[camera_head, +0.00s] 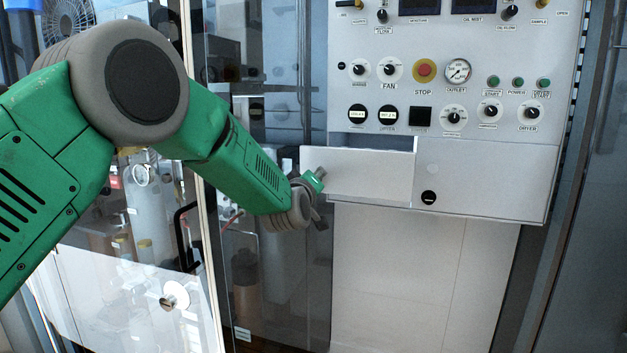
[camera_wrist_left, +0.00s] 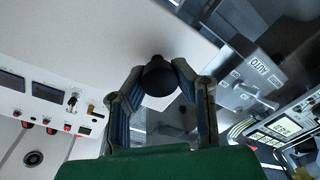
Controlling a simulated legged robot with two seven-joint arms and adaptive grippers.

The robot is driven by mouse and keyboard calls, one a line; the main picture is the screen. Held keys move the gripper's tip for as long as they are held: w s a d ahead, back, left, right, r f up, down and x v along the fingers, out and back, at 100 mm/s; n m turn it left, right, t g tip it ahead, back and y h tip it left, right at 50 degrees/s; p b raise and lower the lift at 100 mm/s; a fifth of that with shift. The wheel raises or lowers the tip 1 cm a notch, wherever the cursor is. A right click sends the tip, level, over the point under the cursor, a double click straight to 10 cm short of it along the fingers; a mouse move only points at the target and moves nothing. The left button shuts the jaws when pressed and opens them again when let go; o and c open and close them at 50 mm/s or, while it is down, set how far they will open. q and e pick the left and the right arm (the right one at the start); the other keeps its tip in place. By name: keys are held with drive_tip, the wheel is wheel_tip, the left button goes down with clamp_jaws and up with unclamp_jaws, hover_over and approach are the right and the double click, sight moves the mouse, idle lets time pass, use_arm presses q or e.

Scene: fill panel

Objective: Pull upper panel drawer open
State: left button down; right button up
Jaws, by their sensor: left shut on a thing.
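The upper panel drawer (camera_head: 375,172) is a white front below the rows of dials. It stands out from the panel, with a dark gap along its top edge and a visible right edge. My left gripper (camera_head: 314,183) is at the left end of this front; its fingers are partly hidden there. In the left wrist view, my left gripper (camera_wrist_left: 160,72) is shut on a dark round knob (camera_wrist_left: 158,77), with one finger on each side. The knob is against a white surface (camera_wrist_left: 110,40). My right gripper is not in view.
The control panel (camera_head: 440,85) above the drawer carries dials, a red stop button (camera_head: 424,70) and a gauge (camera_head: 458,71). Glass doors (camera_head: 265,80) are behind my left arm. A lower white panel (camera_head: 400,280) is below the drawer.

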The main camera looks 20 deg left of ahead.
use_arm(q)
drive_tip(key=shift+d+f, duration=0.15)
drive_tip(key=shift+f, duration=0.45)
drive_tip(key=c, duration=1.2)
unclamp_jaws()
drive_tip(key=shift+w, duration=0.2)
drive_tip(key=shift+r, duration=0.2)
drive_tip(key=shift+s+r, duration=0.15)
drive_tip(key=shift+s, duration=0.25)
drive_tip(key=s, duration=1.1)
drive_tip(key=shift+d+f, duration=0.25)
drive_tip(key=shift+d, duration=0.1)
